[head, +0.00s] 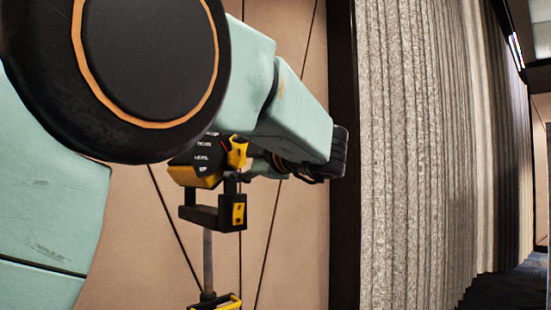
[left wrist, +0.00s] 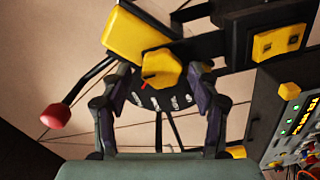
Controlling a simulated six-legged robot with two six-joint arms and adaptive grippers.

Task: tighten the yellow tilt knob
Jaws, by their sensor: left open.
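The yellow tilt knob (left wrist: 163,68) shows in the left wrist view with a small red mark at its side, in front of a dark dial plate (left wrist: 165,100) with white markings. In the head view the knob (head: 237,152) sits on the right side of a black and yellow head on a pole. My left gripper (left wrist: 162,72) is open, with one finger to each side of the knob; whether either touches it I cannot tell. In the head view this gripper (head: 257,170) is small, partly hidden under my arm. My right gripper is not in view.
A black bracket (head: 212,214) with a yellow plate hangs below the head on a grey pole (head: 208,262). In the wrist view a red-ended handle (left wrist: 56,116) sticks out left, and a panel with green lights (left wrist: 292,125) stands right. A pleated grey curtain (head: 420,150) fills the right.

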